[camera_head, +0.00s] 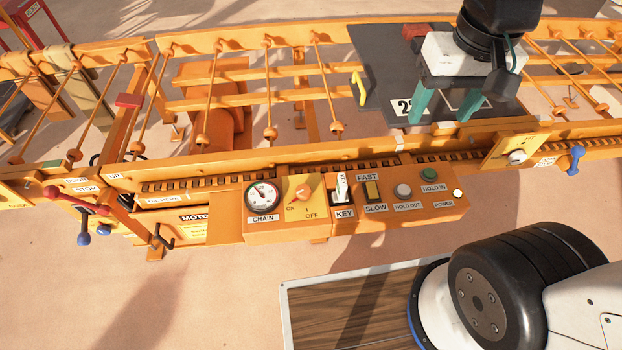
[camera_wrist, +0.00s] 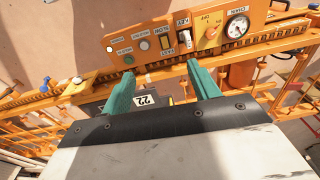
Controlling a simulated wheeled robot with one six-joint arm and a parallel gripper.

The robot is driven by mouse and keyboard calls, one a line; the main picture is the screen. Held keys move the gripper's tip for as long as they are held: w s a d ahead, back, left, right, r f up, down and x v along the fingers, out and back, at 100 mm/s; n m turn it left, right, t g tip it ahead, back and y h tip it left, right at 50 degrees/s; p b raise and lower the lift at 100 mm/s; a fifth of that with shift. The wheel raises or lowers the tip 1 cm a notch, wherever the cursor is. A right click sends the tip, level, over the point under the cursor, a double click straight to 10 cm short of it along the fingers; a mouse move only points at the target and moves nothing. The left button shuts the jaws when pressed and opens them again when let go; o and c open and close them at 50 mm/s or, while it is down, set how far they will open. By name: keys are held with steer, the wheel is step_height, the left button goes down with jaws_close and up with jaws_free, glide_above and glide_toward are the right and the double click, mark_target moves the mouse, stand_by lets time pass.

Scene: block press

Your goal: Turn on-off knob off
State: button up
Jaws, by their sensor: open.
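The orange on-off knob (camera_head: 303,194) sits on the control box between the chain gauge and the key switch, with ON marked to its lower left and OFF to its lower right. Its pointer direction is too small to tell for sure. The knob also shows near the top of the wrist view (camera_wrist: 211,33). My gripper (camera_head: 445,108) is open and empty, with two teal fingers, above the dark plate to the upper right of the knob. In the wrist view its fingertips (camera_wrist: 160,72) are apart, and the knob lies beyond the right one.
The control box also carries a chain gauge (camera_head: 262,195), a key switch (camera_head: 341,187), a fast-slow switch (camera_head: 373,190) and buttons (camera_head: 403,190). Orange rails and rods run behind it. A dark plate (camera_head: 375,70) lies under my gripper.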

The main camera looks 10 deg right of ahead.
steer(key=w+a+f+m, duration=0.1)
steer(key=w+a+f, duration=0.55)
steer(key=w, duration=0.25)
steer(key=m+g, duration=0.1)
steer(key=m, duration=0.2)
glide_toward(303, 190)
steer(key=shift+w+d, duration=0.1)
steer(key=shift+d, duration=0.05)
steer(key=shift+m, duration=0.3)
step_height(303, 190, down, 8)
steer(key=shift+r, duration=0.1)
steer(key=shift+f, duration=0.4)
steer(key=shift+c, duration=0.3)
steer(key=c, duration=0.9)
